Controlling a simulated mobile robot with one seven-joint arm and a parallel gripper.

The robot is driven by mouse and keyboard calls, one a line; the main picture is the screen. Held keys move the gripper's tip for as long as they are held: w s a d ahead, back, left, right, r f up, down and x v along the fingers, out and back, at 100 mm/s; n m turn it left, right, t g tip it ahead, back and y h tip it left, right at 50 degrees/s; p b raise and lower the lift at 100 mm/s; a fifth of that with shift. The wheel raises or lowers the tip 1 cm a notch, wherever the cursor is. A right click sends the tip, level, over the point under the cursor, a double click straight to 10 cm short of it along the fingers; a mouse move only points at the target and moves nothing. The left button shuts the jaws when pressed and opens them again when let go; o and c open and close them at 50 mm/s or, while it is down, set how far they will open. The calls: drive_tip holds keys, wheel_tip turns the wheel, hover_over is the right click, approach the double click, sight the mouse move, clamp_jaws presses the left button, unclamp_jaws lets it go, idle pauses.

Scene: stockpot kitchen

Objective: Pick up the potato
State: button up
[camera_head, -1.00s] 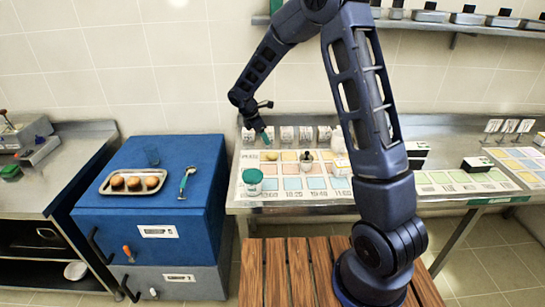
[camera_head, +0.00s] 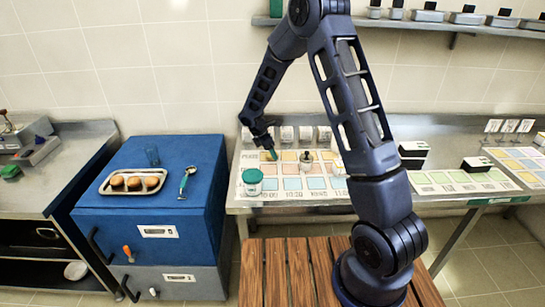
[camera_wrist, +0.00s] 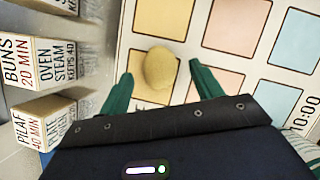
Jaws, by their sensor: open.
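The potato (camera_wrist: 160,67) is a small yellow-tan oval in the wrist view, lying on a yellow square of the printed chart. My gripper (camera_wrist: 160,80) is open, with one green finger on each side of the potato's near end. I cannot tell whether the fingers touch it or how high they are above the chart. In the head view my gripper (camera_head: 272,155) is low over the upper left of the chart (camera_head: 290,197), and the potato is not clearly visible there.
Labelled cartons (camera_wrist: 48,62) stand in a row left of my gripper in the wrist view. A green-lidded tub (camera_head: 252,182) stands on the counter's front left. A blue cabinet (camera_head: 150,215) carries a metal tray (camera_head: 104,186) with round brown items.

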drive_tip(key=shift+w+d+f, duration=0.15)
drive_tip(key=shift+d+f, duration=0.05)
drive_tip(key=shift+f, duration=0.5)
drive_tip(key=c, duration=1.1)
